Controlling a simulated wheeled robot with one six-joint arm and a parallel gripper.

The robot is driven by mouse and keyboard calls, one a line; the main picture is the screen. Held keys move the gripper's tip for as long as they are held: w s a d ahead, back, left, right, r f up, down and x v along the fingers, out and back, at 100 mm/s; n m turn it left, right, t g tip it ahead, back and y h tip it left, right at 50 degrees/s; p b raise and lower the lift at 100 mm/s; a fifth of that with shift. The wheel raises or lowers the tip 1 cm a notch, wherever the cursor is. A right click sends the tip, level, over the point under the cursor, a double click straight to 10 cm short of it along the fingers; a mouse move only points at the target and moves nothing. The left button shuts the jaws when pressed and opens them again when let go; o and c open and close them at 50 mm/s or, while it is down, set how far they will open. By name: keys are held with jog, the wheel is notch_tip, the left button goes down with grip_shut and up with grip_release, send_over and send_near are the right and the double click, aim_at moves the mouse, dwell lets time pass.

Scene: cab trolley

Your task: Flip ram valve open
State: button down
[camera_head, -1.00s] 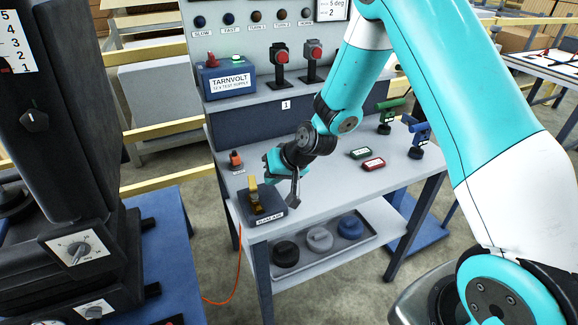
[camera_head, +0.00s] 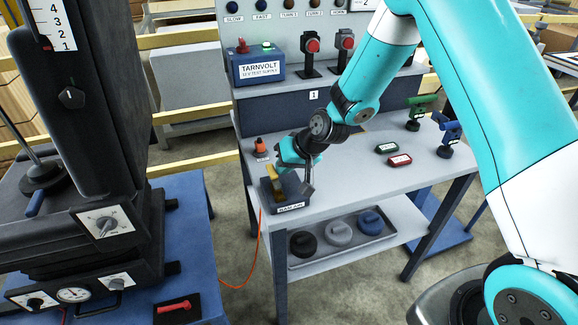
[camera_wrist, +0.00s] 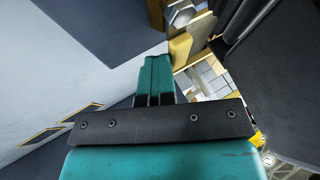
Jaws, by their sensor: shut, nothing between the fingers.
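The ram valve is a dark box (camera_head: 293,207) labelled RAM AIR at the front left corner of the grey bench. A yellow lever (camera_head: 274,178) stands up from it. My gripper (camera_wrist: 158,75) is shut and empty, its teal fingers together in the wrist view. In the head view my gripper (camera_head: 297,168) is low over the bench, close beside the lever on its right. In the wrist view the yellow lever (camera_wrist: 181,48) with a hex bolt is just right of the fingertips. I cannot tell whether they touch. The lever's exact tilt is unclear.
A small orange-topped switch (camera_head: 259,148) stands behind the valve. Red and green labelled blocks (camera_head: 398,160) lie right on the bench (camera_head: 350,180). The blue TARNVOLT box (camera_head: 258,70) is on the upper shelf. A dark machine (camera_head: 85,130) stands left. An orange cable hangs at the bench's left.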

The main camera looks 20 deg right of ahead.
jog(key=shift+s+a, duration=0.1)
jog(key=shift+a, duration=0.2)
jog(key=shift+s+d, duration=0.35)
jog(key=shift+s, duration=0.1)
jog(key=shift+d, duration=0.15)
jog(key=d, duration=0.4)
jog(key=shift+w+r, duration=0.1)
jog(key=shift+w, duration=0.05)
jog(key=b+v, duration=0.1)
jog(key=v, duration=0.9)
jog(key=s+a+r+n+g+p, duration=0.1)
jog(key=s+a+r+n+g, duration=0.25)
jog(key=s+a+r, duration=0.8)
jog(key=s+d+r+n+g+h, duration=0.1)
jog(key=s+r+n, duration=0.1)
jog(key=s, duration=1.2)
jog(key=shift+r+n+g+p, duration=0.25)
jog(key=shift+n+g+p, duration=0.15)
jog(key=shift+n, duration=0.15)
